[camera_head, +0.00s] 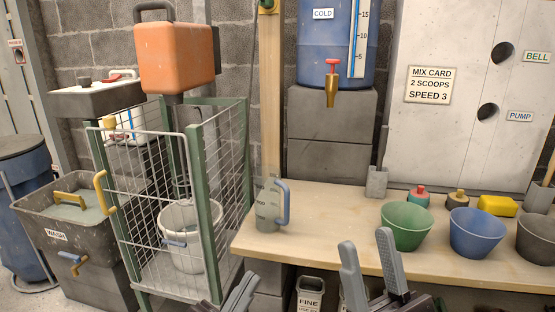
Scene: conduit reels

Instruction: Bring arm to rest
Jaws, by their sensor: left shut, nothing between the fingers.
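My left gripper (246,283) shows at the bottom edge, in front of the cage's lower right corner. Its fingers are close together with nothing between them. My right gripper (367,242) points up at the bottom, in front of the bench's front edge. Its two grey fingers stand apart, and I see nothing between them. Most of both arms is out of the picture.
The wooden bench (330,215) holds a clear jug (267,208), a green bowl (407,226) and a blue bowl (476,232). A wire cage (228,150) with a white bucket (188,240) stands left. A blue tank (310,60) with a tap stands behind.

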